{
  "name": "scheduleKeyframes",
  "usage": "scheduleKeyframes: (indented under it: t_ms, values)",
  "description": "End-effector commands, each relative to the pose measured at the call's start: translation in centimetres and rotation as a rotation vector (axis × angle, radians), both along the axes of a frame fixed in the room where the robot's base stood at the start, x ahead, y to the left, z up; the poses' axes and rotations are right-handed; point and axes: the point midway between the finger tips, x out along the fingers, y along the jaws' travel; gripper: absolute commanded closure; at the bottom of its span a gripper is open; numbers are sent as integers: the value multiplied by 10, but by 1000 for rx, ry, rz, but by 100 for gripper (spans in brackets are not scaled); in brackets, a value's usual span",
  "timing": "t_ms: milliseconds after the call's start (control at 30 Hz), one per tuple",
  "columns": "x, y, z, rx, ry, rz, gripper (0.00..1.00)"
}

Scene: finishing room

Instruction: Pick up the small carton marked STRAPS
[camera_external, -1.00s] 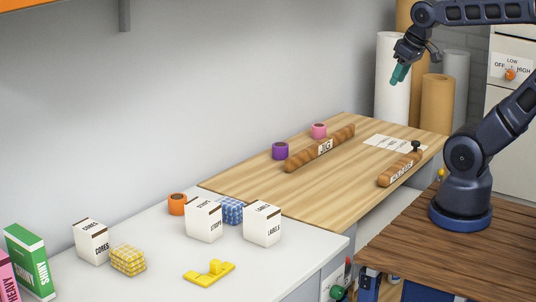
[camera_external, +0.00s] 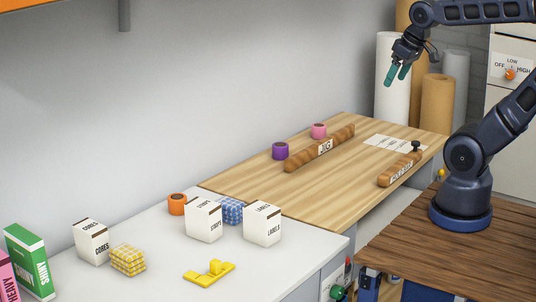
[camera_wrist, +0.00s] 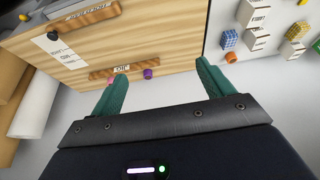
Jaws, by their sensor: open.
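The small white carton marked STRAPS (camera_external: 203,221) stands upright on the white counter, between the LABELS carton (camera_external: 262,224) and the CORES carton (camera_external: 91,242). A blue checked block (camera_external: 231,210) sits close behind its right side. In the wrist view white cartons show at the upper right, the middle one likely STRAPS (camera_wrist: 256,39), its print too small to be sure. My gripper (camera_external: 397,76) is open and empty, high above the far end of the wooden bench, well away from the carton. Its teal fingers (camera_wrist: 160,85) are spread apart in the wrist view.
An orange roll (camera_external: 177,204), a yellow checked block (camera_external: 128,259) and a yellow piece (camera_external: 209,271) share the white counter (camera_external: 160,285). The wooden bench (camera_external: 255,188) holds a JIG bar (camera_external: 320,148), purple and pink rolls, and a second bar (camera_external: 400,169).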

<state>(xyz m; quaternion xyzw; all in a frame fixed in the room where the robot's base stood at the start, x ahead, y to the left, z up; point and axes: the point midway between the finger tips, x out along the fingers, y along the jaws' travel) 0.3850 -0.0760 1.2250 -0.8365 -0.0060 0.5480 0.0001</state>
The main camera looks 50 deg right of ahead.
Motion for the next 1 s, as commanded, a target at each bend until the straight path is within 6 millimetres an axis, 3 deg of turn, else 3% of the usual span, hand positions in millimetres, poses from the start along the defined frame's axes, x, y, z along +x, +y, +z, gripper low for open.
scheduleKeyframes:
  t_ms: [167, 567, 1000]
  values:
    - [39, 26, -3, 46, -45, 55, 20]
    - [151, 123, -21, 192, -202, 160, 20]
    - [237, 238, -71, 283, -358, 170, 20]
